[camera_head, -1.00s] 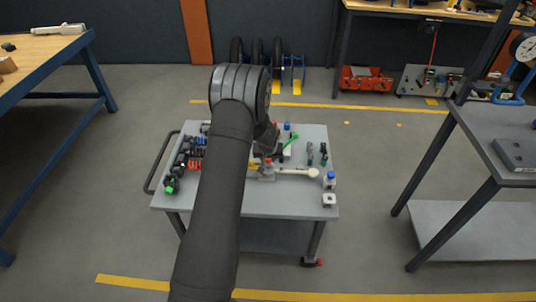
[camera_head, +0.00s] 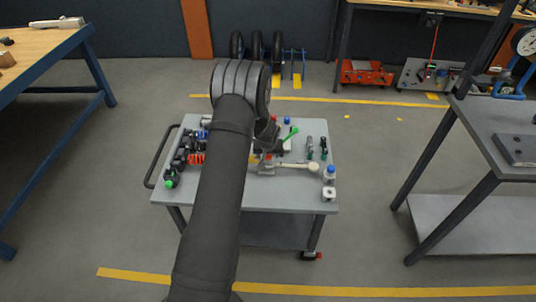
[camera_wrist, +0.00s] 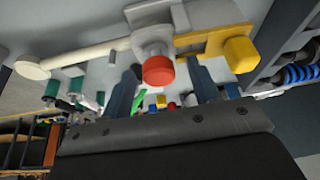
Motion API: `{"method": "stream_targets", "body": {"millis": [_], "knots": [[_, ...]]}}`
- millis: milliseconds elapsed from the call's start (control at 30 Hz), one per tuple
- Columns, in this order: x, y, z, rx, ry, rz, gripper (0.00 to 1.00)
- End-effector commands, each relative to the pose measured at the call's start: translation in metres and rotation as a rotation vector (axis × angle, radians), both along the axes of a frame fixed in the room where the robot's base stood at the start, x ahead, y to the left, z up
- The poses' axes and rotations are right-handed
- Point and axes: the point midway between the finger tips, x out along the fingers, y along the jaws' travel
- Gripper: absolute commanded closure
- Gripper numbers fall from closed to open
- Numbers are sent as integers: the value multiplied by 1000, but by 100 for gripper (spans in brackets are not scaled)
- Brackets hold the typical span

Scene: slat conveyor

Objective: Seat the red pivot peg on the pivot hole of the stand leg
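The red pivot peg (camera_wrist: 158,71) shows its round red cap in the wrist view, at a grey block (camera_wrist: 151,38); a small red spot at the cart's middle in the head view (camera_head: 268,157) appears to be it. A cream stand leg (camera_wrist: 85,55) with a round end runs left from the block, and a yellow leg (camera_wrist: 205,40) with a yellow square end runs right. The pivot hole is hidden. My gripper (camera_wrist: 162,88) is open, its dark fingers apart on either side of the red cap in the picture. I cannot tell whether they touch it.
The grey cart top (camera_head: 270,199) has free room at its front. A green-handled tool (camera_head: 290,133), upright tools (camera_head: 323,149) and a blue-capped bottle (camera_head: 330,172) stand toward the right.

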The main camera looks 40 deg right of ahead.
Motion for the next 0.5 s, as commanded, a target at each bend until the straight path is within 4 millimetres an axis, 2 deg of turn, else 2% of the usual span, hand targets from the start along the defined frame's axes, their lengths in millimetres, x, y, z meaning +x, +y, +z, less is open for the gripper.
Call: {"method": "stream_targets", "body": {"millis": [267,367,500], "knots": [[0,0,2,0,0,0,44],[-2,2,8,-1,-1,0,44],[-8,7,27,-1,-1,0,44]]}}
